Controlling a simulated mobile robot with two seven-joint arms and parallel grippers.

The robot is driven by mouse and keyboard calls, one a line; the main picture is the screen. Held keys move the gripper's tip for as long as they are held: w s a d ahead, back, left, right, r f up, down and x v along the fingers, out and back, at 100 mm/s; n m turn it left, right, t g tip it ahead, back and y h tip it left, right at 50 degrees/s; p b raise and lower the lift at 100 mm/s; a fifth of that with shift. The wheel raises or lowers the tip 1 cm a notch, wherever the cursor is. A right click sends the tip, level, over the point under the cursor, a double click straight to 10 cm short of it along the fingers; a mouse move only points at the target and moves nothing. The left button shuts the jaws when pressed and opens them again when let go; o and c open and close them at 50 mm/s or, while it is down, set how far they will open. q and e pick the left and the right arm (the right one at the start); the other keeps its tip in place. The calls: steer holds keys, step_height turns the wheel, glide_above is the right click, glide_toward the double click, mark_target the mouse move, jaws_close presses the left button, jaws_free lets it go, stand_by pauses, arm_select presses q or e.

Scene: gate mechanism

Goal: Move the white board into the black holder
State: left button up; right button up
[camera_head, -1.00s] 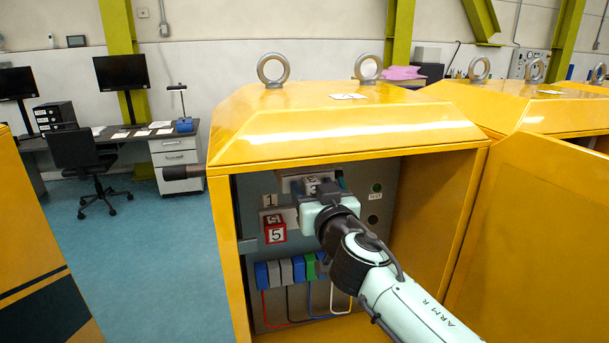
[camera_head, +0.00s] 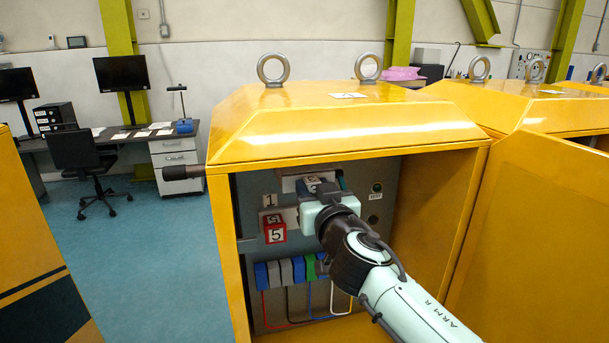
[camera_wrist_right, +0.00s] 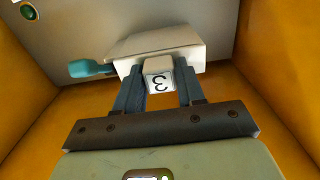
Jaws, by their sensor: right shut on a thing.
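My right gripper (camera_head: 322,198) reaches into the open yellow cabinet, near the top of its grey panel. In the head view the white board (camera_head: 291,184) shows only partly behind the gripper. I cannot clearly make out the black holder. My left gripper is not in view.
A red-framed block marked 5 (camera_head: 275,234) is lower left on the panel, below a label marked 1 (camera_head: 269,200). Several coloured blocks with wires line the bottom. The yellow cabinet (camera_head: 340,133) walls enclose the working space, with an open door (camera_head: 535,220) at right.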

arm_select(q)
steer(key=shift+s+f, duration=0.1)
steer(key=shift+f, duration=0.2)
arm_select(e)
steer(key=shift+s+d, duration=0.1)
steer(key=shift+s, duration=0.25)
steer(key=shift+b+v, duration=1.1)
steer(key=shift+v, duration=0.15)
steer(key=shift+b+v, duration=0.75)
steer(key=shift+v, duration=0.45)
arm_select(q)
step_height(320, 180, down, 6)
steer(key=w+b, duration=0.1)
steer(key=b, duration=0.3)
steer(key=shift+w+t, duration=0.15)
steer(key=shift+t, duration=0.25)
arm_select(e)
steer(key=v, duration=0.7)
steer(key=shift+s, duration=0.4)
steer(key=shift+d+r, duration=0.1)
arm_select(q)
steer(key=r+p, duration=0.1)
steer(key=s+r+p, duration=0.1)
steer(key=p, duration=0.1)
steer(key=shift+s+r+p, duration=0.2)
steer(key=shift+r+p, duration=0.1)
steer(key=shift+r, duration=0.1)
arm_select(e)
steer(key=x, duration=0.7)
